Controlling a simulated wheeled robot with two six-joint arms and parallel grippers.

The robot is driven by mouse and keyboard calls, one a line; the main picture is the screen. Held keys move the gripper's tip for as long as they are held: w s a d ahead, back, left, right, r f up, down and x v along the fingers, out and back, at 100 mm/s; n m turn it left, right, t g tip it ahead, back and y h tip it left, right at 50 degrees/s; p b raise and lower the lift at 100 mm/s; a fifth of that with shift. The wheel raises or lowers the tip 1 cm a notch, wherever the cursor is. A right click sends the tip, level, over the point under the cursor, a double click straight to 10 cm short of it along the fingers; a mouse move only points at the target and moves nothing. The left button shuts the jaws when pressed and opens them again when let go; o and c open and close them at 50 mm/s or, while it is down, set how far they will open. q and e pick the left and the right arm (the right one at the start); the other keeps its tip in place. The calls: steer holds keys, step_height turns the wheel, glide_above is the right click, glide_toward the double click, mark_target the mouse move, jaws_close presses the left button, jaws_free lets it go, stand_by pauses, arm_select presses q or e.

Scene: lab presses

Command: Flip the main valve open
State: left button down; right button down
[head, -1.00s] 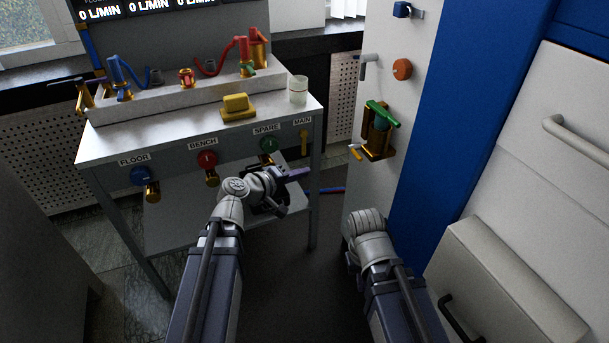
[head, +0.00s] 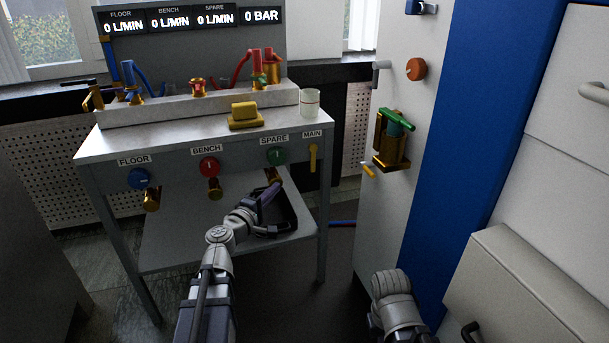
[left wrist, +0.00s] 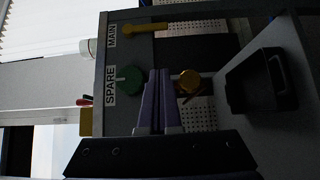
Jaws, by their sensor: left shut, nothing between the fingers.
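The main valve is a yellow lever (head: 313,158) under the MAIN label on the right of the bench's front panel. It hangs vertically in the head view; it also shows in the left wrist view (left wrist: 146,27), where the picture is turned sideways. My left gripper (head: 279,184) is in front of the panel, below the green SPARE knob (head: 275,156) and lower left of the lever. In the left wrist view its purple fingers (left wrist: 160,72) are together and empty, between the green knob and a brass outlet (left wrist: 188,82), apart from the lever. My right gripper is out of view.
The red BENCH knob (head: 209,167) and blue FLOOR knob (head: 139,178) are further left, with brass outlets below. A black bin (left wrist: 275,82) is on the lower shelf. The display (head: 262,16) reads 0 BAR. A white-and-blue cabinet (head: 465,130) stands right.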

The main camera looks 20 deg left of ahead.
arm_select(q)
steer(key=shift+w, duration=0.1)
glide_toward(313, 158)
steer(key=w+a+f, duration=0.3)
steer(key=w+a, duration=0.1)
steer(key=w, duration=0.1)
steer(key=shift+w+d+f, duration=0.1)
steer(key=shift+w+d, duration=0.15)
steer(key=shift+d, duration=0.4)
steer(key=shift+w+d, duration=0.3)
steer(key=shift+d, duration=0.3)
steer(key=shift+w+d+f, duration=0.1)
steer(key=shift+w+d, duration=0.15)
steer(key=shift+d, duration=0.4)
